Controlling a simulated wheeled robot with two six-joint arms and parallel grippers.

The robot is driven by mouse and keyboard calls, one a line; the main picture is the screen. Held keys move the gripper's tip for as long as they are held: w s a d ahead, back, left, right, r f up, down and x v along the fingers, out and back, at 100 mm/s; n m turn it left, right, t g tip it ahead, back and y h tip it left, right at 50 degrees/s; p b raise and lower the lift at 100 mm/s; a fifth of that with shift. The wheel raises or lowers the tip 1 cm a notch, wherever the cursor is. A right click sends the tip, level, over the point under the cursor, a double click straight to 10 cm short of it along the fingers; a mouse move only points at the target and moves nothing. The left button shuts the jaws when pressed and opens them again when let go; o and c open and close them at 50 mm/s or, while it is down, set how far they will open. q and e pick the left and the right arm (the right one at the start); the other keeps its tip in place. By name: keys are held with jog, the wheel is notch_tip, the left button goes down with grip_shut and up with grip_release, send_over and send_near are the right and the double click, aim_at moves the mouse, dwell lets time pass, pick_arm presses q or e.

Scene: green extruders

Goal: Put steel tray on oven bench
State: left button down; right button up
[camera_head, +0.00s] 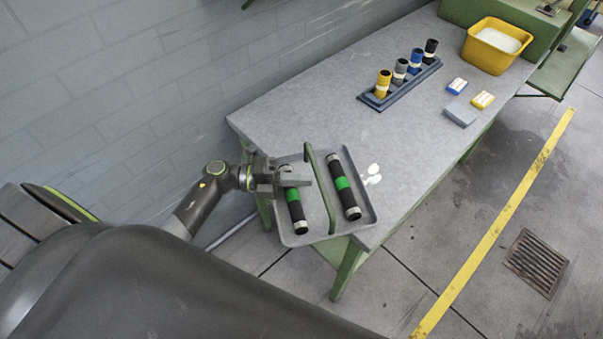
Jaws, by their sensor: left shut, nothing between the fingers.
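The grey steel tray (326,230) is at the near end of the grey bench (320,105) and overlaps that end's edge; I cannot tell how much of it rests on the top. It has a green upright divider or handle (318,185) along its middle. A black cylinder with a green band lies on each side, one left (296,213) and one right (346,190). My left gripper (300,180) is shut and empty, over the tray's left side and above the left cylinder's upper end. It hides part of the tray. My right gripper is not in view.
White blobs (373,174) lie right of the tray. Further back stand a blue rack (402,88) with several coloured cylinders, small boxes (457,86) and a yellow bin (494,46). The bench middle is clear. A brick wall (120,90) runs along the left.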

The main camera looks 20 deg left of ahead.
pick_arm(q)
jog(key=shift+w, duration=0.2)
jog(key=shift+d, duration=0.1)
jog(key=w+d+b, duration=0.2)
jog(key=w, duration=0.2)
jog(key=w+d+b, duration=0.2)
jog(key=w+b, duration=0.1)
jog(key=w, duration=0.2)
jog(key=w+d+b, duration=0.1)
jog(key=w+b, duration=0.2)
jog(key=w, duration=0.2)
jog(key=shift+w+d+f, duration=0.1)
jog(key=shift+d+f, duration=0.05)
jog(key=shift+d, duration=0.25)
jog(key=shift+w+d+b, duration=0.2)
jog(key=shift+w+b, duration=0.1)
jog(key=shift+w, duration=0.15)
jog(key=shift+r, duration=0.2)
jog(key=shift+s+a+f, duration=0.1)
